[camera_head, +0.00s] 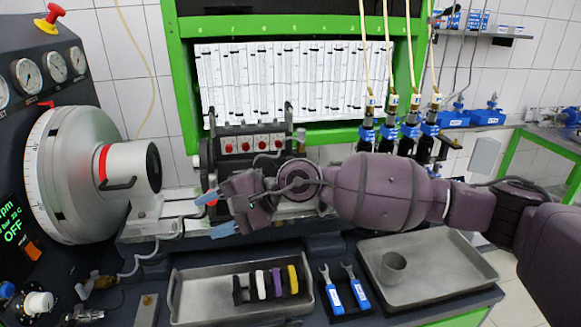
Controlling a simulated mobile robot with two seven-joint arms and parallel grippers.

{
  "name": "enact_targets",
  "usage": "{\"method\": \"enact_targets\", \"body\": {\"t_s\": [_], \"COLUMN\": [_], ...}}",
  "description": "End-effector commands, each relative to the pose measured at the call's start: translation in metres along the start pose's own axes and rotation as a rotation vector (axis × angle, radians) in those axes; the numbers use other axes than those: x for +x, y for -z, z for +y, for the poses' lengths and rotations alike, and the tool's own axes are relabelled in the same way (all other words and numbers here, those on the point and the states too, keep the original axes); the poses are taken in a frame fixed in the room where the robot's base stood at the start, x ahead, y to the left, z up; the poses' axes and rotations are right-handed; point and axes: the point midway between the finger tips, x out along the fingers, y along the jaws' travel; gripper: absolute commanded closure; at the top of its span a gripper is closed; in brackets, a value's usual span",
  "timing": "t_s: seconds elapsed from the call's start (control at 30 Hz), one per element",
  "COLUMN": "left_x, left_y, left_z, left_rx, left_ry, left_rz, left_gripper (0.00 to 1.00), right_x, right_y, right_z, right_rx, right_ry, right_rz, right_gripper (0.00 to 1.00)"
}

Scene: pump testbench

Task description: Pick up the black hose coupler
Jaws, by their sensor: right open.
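In the head view, a row of small upright pieces stands in a shallow grey metal tray (205,311) at the front centre. The leftmost piece is black and looks like the black hose coupler (241,291). Beside it are a white piece (260,285), a purple piece (277,282) and a yellow piece (293,280), with dark parts between them. My right gripper (215,214) reaches in from the right, its blue-tipped fingers apart and pointing left. It is empty, above and behind the tray, clear of the pieces. My left gripper is not in view.
Two blue-handled wrenches (345,290) lie right of the tray. A second metal tray (447,267) holds a grey cup (393,267). A large silver round machine (85,175) with gauges stands at left. Pump equipment (250,145) stands behind my right gripper.

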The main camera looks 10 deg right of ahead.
Motion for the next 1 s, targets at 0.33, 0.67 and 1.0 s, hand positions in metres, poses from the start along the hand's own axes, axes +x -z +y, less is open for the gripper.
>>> {"method": "enact_targets", "body": {"t_s": [0.33, 0.67, 1.0], "left_x": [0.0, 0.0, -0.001], "left_y": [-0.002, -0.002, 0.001], "left_z": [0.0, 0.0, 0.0], "left_rx": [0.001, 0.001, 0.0], "left_ry": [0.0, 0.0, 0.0], "left_rz": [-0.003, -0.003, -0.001], "left_gripper": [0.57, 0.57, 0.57], "right_x": [-0.1, -0.178, -0.16], "right_y": [0.104, 0.142, 0.172], "right_z": [-0.029, -0.063, -0.042], "right_rx": [-0.694, -0.888, -0.89], "right_ry": [-0.664, -1.004, -1.011], "right_rz": [0.344, 0.49, 0.49], "right_gripper": [0.45, 0.45, 0.45]}}
